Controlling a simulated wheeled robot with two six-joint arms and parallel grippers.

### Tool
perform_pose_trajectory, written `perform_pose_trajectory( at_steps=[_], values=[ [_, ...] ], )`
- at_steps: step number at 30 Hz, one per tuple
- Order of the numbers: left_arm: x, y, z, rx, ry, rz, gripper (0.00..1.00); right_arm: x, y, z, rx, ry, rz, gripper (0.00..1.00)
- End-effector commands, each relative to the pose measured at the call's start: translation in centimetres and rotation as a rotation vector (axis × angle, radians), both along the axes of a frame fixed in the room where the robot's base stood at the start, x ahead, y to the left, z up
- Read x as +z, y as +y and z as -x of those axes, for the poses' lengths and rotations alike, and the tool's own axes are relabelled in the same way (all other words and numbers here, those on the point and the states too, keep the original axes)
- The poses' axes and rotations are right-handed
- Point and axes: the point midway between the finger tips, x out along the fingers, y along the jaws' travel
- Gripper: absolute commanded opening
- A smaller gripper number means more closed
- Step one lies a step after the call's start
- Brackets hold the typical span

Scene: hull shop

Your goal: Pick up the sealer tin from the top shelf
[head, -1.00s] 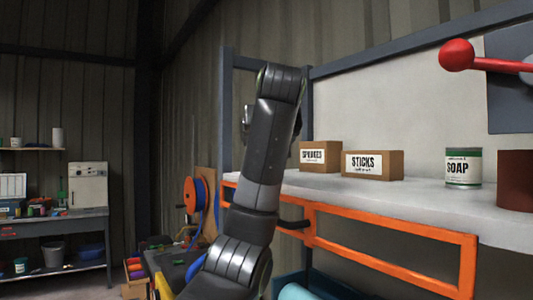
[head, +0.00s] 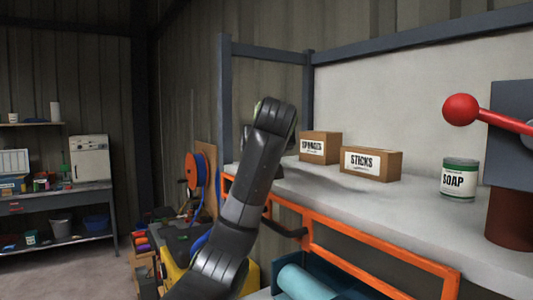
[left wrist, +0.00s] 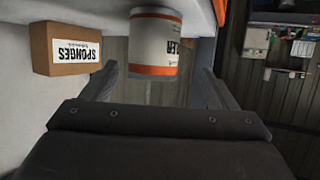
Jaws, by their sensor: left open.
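My left gripper (left wrist: 158,72) is open, with one finger on each side of the tin in that picture and a gap on both sides. I cannot tell how far the tin reaches between the fingers. In the head view my left arm hides the tin, and the fingers are not clear there. My right gripper is not in view.
A sponges box (head: 320,146) and a sticks box (head: 371,163) stand on the grey shelf (head: 400,208), with a soap tin (head: 459,180) farther right. The sponges box (left wrist: 66,48) is left of the left finger in the wrist view. An orange rail (head: 375,256) runs below the shelf edge.

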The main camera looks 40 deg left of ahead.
Motion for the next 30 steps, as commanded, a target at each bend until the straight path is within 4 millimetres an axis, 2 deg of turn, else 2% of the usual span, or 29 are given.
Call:
perform_pose_trajectory(
  at_steps=[13,18,25,26,30],
  values=[
    [-1.5,1.8,-3.3,0.001,0.004,0.000,0.81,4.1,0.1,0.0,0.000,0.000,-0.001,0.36],
    [-2.2,2.4,-4.0,0.000,0.001,0.001,0.81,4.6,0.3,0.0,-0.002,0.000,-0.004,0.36],
    [-2.3,2.5,-4.1,-0.001,-0.001,0.001,0.81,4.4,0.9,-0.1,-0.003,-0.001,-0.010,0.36],
    [-2.3,2.5,-4.1,-0.001,-0.001,0.001,0.79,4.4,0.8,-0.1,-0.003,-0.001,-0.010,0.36],
    [-2.3,2.5,-4.1,0.000,0.000,0.000,0.61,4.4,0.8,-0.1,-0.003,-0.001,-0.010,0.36]
  ],
)
